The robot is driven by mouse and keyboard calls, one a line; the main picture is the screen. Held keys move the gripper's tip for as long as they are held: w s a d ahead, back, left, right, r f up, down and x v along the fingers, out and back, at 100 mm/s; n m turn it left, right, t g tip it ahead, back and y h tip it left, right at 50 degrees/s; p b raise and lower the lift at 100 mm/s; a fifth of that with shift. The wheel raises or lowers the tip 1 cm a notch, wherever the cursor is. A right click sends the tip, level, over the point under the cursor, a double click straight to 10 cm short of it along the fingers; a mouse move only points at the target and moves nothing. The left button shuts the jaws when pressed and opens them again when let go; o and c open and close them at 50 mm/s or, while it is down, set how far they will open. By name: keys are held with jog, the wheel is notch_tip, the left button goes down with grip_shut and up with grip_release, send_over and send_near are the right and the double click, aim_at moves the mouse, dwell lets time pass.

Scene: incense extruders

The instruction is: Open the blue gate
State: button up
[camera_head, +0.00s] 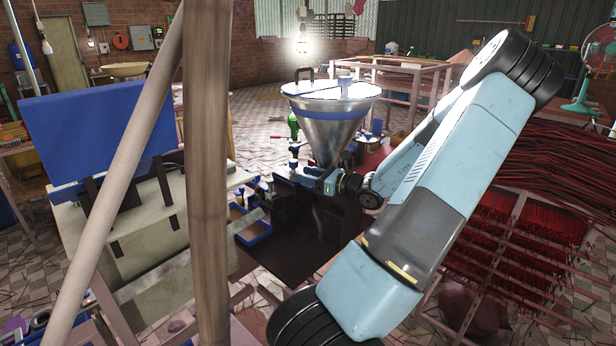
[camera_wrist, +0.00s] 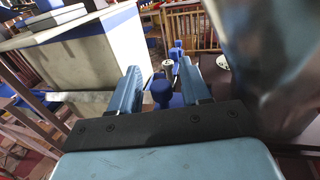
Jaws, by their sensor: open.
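My gripper (camera_wrist: 161,82) is open in the wrist view, with light blue fingers spread left and right. A blue knob-like part (camera_wrist: 161,95) shows between the fingers, untouched as far as I can see. More small blue parts (camera_wrist: 177,52) lie beyond it. In the head view my gripper (camera_head: 308,176) is beside the metal hopper (camera_head: 330,135), near small blue fittings (camera_head: 294,148) at its lower left. These blue parts may belong to the blue gate; I cannot tell exactly which. Its lower part is hidden.
The hopper's grey wall (camera_wrist: 275,60) stands close at right in the wrist view. A pale cabinet (camera_wrist: 85,60) stands at left. A large blue panel (camera_head: 100,130) and wooden post (camera_head: 207,180) are at left in the head view. Red incense racks (camera_head: 530,230) fill the right.

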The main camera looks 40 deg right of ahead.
grip_shut()
dwell(0.4)
